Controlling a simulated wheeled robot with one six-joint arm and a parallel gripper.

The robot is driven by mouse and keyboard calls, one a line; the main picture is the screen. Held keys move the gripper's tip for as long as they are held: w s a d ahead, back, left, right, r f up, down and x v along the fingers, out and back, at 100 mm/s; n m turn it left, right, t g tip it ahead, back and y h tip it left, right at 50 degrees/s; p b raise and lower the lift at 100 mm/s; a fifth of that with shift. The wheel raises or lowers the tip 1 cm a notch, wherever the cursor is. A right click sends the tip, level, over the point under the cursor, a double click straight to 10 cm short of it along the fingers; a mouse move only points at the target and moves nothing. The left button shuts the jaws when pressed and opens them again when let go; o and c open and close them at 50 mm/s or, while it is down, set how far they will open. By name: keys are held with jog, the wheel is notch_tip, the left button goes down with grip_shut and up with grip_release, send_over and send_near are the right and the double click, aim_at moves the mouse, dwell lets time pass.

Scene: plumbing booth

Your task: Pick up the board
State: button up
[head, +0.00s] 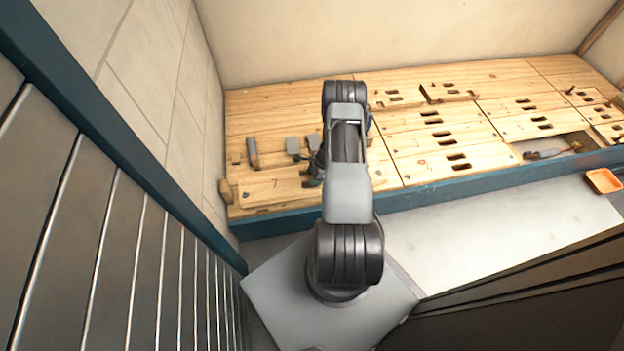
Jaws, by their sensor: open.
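The wooden floor has several boards. One board (272,186) lies at the front left, with a small dark mark on it, and its left end is near the wall. I cannot tell for certain which board the task means. My gripper (305,157) is just left of my arm, above the left part of the boards. Its jaws look apart with nothing visible between them. My arm hides part of it and the boards behind. I cannot tell whether it touches the wood.
Slotted boards (432,131) cover the middle and right. An open recess (575,143) at the right holds a small tool or fitting. A blue front beam (450,190) edges the floor. An orange tray (604,181) sits at far right. A grey upright piece (252,152) stands at left.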

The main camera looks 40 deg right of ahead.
jog(key=shift+f, duration=0.2)
dwell(0.5)
grip_shut()
dwell(0.3)
